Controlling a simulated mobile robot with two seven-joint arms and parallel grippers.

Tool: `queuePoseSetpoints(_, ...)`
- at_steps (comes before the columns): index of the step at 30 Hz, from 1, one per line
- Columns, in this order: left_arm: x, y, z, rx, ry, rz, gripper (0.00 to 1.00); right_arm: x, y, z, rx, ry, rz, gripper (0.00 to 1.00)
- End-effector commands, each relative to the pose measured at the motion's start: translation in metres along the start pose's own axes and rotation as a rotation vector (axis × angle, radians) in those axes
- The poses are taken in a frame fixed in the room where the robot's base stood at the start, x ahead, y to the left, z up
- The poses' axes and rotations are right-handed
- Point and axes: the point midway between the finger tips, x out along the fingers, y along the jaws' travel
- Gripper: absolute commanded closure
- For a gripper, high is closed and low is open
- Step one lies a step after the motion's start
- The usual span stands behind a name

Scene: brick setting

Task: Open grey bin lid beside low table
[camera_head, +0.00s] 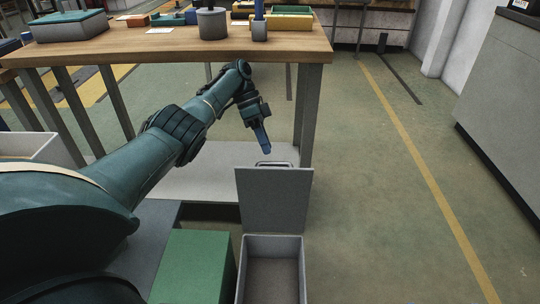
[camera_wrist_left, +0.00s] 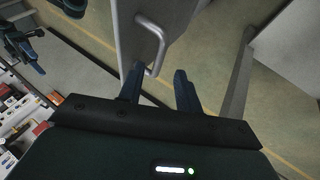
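The grey bin (camera_head: 271,271) stands on the floor beside the low table, and its inside shows from above. Its grey lid (camera_head: 273,202) stands up at the bin's far edge, and a metal handle (camera_head: 273,164) sits at its top. In the left wrist view the handle (camera_wrist_left: 158,38) is a bent bar on the lid (camera_wrist_left: 176,32). My left gripper (camera_head: 265,146) points down just above the handle. In the left wrist view its two fingers (camera_wrist_left: 160,72) are apart, and the handle's lower end is close to the left fingertip. My right gripper does not show in the head view.
A green box (camera_head: 193,268) stands close left of the bin. The wooden table (camera_head: 170,48) with boxes and cups on top is behind, with a low shelf (camera_head: 205,186) under it. The floor to the right, with a yellow line (camera_head: 420,150), is clear.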

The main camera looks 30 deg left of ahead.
Motion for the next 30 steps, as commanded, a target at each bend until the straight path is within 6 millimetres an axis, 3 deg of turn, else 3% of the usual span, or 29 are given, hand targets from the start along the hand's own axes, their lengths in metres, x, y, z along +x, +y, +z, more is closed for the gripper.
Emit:
queuePoseSetpoints(8, -0.02, 0.0, 0.0, 0.001, -0.002, 0.0, 0.66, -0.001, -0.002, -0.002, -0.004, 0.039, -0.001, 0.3)
queuePoseSetpoints(30, -0.021, 0.0, 0.001, 0.0, -0.002, 0.001, 0.66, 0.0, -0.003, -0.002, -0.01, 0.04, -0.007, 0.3)
